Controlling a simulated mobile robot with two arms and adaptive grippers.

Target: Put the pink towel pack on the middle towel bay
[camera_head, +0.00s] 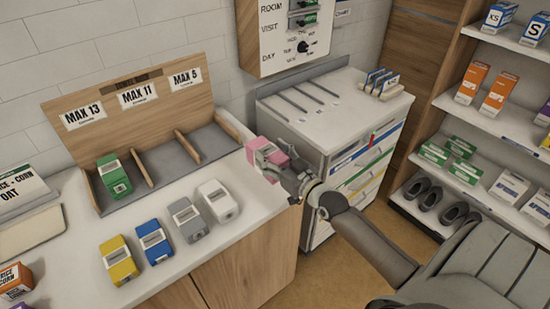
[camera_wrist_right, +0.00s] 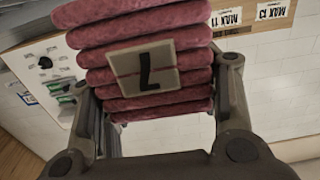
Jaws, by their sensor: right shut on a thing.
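The pink towel pack (camera_head: 258,150) is held in the air by my right gripper (camera_head: 273,162), to the right of the towel rack. In the right wrist view the pack (camera_wrist_right: 185,45) is a stack of folded towels with an "L" label, between the two fingers. The wooden towel rack (camera_head: 120,88) has three bays under signs MAX 13, MAX 11 and a third sign. The middle bay (camera_head: 167,162) is empty, between two wooden dividers. The left bay holds a green pack (camera_head: 114,177). The right bay (camera_head: 211,141) is empty. My left gripper is not visible.
Yellow (camera_head: 119,261), blue (camera_head: 153,242), grey (camera_head: 189,220) and white (camera_head: 217,201) packs stand in a row on the counter before the rack. A white drawer cabinet (camera_head: 330,110) stands behind my right gripper. Shelves with boxes and shoes are at the right.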

